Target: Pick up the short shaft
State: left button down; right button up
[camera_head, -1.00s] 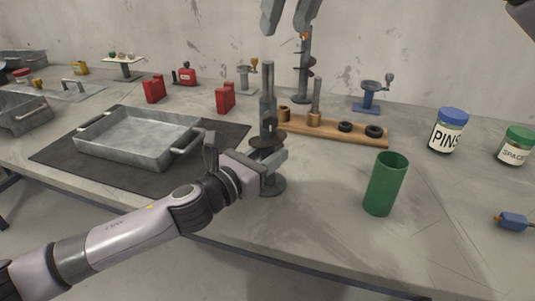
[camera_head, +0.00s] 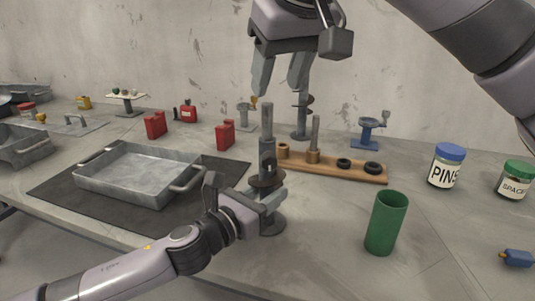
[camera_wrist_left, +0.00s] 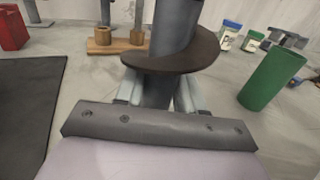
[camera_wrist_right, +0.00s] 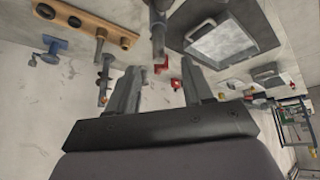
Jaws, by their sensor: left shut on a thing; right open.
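My left gripper (camera_head: 268,203) is shut on an upright grey post (camera_head: 267,155) with a dark disc, on a round base; the post also shows between the fingers in the left wrist view (camera_wrist_left: 160,92). A short grey shaft (camera_head: 315,132) stands upright in a brass-coloured collar on the wooden rack (camera_head: 345,171); it also shows in the right wrist view (camera_wrist_right: 99,46). I cannot tell for sure whether this is the short shaft. My right gripper (camera_head: 278,88) is open and empty, fingers down, in the air above and behind the post.
A dark auger on a stand (camera_head: 302,115) is behind the rack, with a blue stand (camera_head: 369,132) to its right. A green cup (camera_head: 386,225) is at the front right, jars (camera_head: 446,168) farther right. A metal tray (camera_head: 135,177) lies on the dark mat. Table around the cup is bare.

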aim_at(268, 115)
jog(key=s+f+m+t+y, duration=0.1)
jog(key=s+f+m+t, duration=0.25)
jog(key=t, duration=0.35)
jog(key=x, duration=0.6)
jog(key=shift+w+f, duration=0.1)
jog(key=shift+n, duration=0.25)
jog(key=shift+d+x, duration=0.2)
jog(key=shift+x, duration=2.5)
jog(key=shift+f, duration=0.15)
jog(key=shift+t, duration=0.3)
grip_shut()
